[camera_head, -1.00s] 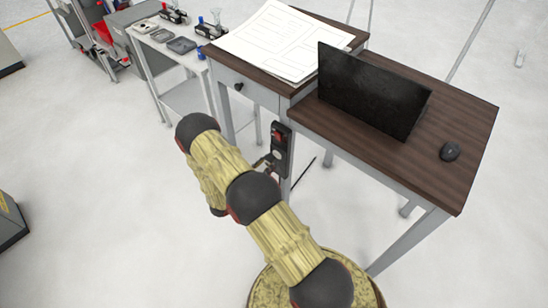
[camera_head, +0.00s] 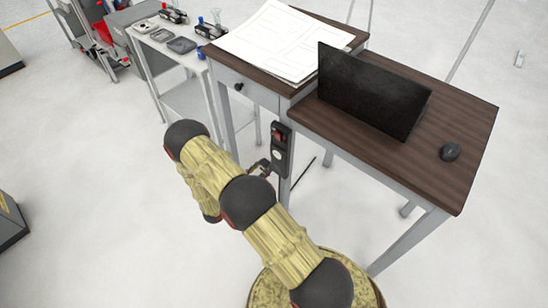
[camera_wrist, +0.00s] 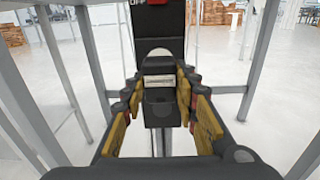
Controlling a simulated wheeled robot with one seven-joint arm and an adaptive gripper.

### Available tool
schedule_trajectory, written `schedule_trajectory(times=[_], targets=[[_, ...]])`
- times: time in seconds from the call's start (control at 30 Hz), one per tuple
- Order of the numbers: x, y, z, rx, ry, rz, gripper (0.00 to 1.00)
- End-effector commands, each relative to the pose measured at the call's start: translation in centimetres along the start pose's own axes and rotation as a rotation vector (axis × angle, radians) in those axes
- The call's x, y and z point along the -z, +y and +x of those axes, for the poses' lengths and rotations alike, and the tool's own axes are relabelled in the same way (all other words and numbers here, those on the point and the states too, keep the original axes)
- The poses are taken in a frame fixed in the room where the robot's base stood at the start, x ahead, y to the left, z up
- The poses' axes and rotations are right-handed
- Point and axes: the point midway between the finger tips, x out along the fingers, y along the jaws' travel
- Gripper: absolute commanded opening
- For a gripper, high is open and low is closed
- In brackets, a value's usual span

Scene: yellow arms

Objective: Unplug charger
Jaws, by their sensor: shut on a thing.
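A black power strip (camera_head: 281,149) with a red switch hangs upright on the table leg. Its pale round socket (camera_head: 278,155) shows in the head view, and also in the wrist view (camera_wrist: 159,54). My gripper (camera_head: 262,167) is just left of the strip's lower part. In the wrist view my gripper (camera_wrist: 160,103) is shut on the dark charger (camera_wrist: 160,108), with yellow finger pads on both sides of it. The charger is in front of the strip and looks apart from the socket; its prongs cannot be made out.
The wooden table (camera_head: 465,120) carries a black monitor (camera_head: 372,92), a mouse (camera_head: 450,152) and paper sheets (camera_head: 285,40). Grey table legs stand close on both sides in the wrist view. A small trolley (camera_head: 190,97) stands behind.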

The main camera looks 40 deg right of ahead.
Motion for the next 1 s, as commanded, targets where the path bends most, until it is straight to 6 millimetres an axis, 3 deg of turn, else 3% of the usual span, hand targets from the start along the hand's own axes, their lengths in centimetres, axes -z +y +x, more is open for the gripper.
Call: schedule_trajectory(times=[0.27, 0.3, 0.63, 1.0], targets=[[-0.01, 0.0, -0.07, 0.0, 0.0, 0.0, 0.0], [0.0, 0.0, -0.07, 0.0, 0.0, 0.0, 0.31], [0.01, -0.01, -0.06, 0.0, 0.0, 0.0, 0.5], [0.02, 0.02, -0.39, -0.001, 0.0, 0.0, 0.51]])
